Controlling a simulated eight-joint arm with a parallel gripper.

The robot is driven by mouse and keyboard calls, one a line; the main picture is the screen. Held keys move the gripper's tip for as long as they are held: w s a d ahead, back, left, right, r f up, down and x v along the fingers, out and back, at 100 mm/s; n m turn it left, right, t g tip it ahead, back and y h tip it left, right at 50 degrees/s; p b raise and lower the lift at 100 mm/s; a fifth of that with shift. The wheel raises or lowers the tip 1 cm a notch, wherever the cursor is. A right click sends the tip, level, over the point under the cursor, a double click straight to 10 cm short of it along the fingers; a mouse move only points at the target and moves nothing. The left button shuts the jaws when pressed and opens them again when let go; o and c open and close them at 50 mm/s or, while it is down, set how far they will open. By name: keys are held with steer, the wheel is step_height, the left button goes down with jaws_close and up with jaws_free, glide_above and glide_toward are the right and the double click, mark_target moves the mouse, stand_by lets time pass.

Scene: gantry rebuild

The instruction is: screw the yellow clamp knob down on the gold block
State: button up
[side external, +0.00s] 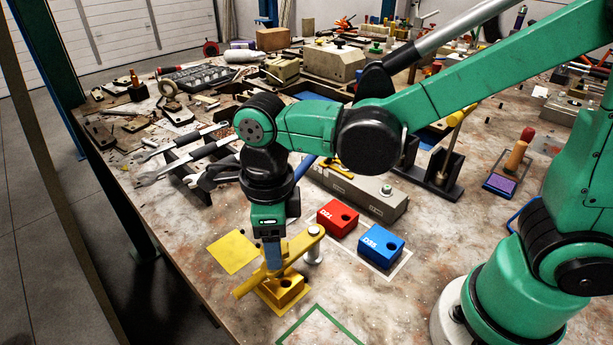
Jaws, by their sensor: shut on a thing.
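The gold block (290,292) sits near the table's front edge and has a dark hole in it. A yellow clamp arm (303,243) reaches over the block from a silver post (314,252) at its right. My gripper (272,262) points straight down over the block, with its fingers at the clamp arm. It is shut on the yellow clamp knob, which the fingers largely hide. I cannot tell whether the clamp touches the block.
A red block (337,217) and a blue block (381,244) stand behind and to the right. A flat yellow square (233,252) lies to the left, and a green outline (318,312) marks bare table in front. Tools and parts crowd the back.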

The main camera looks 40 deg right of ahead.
steer(key=shift+m, duration=0.7)
steer(key=o, duration=1.1)
steer(key=shift+r, duration=2.85)
